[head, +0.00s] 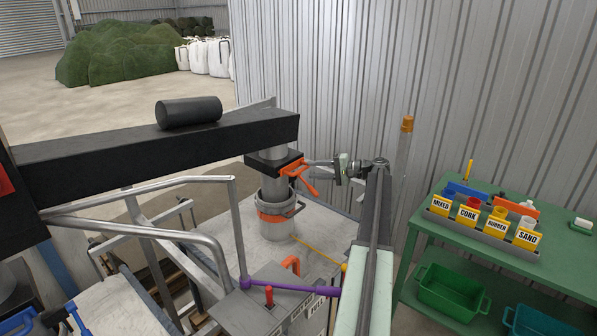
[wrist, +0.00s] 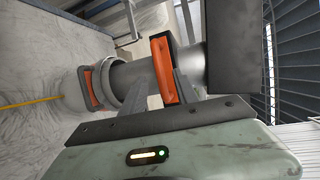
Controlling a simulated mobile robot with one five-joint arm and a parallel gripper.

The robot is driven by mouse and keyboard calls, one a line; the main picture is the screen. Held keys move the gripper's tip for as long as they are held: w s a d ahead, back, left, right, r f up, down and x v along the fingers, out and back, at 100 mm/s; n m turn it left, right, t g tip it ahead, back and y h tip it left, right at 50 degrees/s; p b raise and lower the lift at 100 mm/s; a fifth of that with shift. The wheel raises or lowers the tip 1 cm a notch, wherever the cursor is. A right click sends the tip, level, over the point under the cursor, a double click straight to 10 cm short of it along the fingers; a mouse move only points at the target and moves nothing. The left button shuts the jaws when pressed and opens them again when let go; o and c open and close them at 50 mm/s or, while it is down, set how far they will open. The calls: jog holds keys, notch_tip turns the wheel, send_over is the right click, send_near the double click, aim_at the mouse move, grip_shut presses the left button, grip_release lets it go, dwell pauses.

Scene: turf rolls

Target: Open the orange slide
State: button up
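The orange slide (head: 297,169) is a bright orange handle at a black block on the grey vertical pipe, above a bucket. My gripper (head: 318,163) comes from the right, with its fingertips close beside the handle. In the wrist view the orange handle (wrist: 165,70) stands just ahead of my gripper's pale green body, close to the grey fingers. The fingertips are partly hidden there, so I cannot tell whether they touch or grip the handle.
A grey bucket (head: 278,222) with an orange band sits under the pipe. A black beam (head: 150,158) carries a dark roll (head: 188,113) at left. Silver rails (head: 140,230) and a purple bar (head: 290,287) lie nearer. A green bench (head: 440,240) with labelled bins stands right.

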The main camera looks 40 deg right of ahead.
aim_at(303, 170)
jog(key=x, duration=0.5)
jog(key=shift+w+a+f+b, duration=0.1)
jog(key=shift+w+a+b, duration=0.15)
jog(key=shift+b, duration=0.15)
grip_shut()
jog(key=shift+a, duration=0.1)
dwell(0.8)
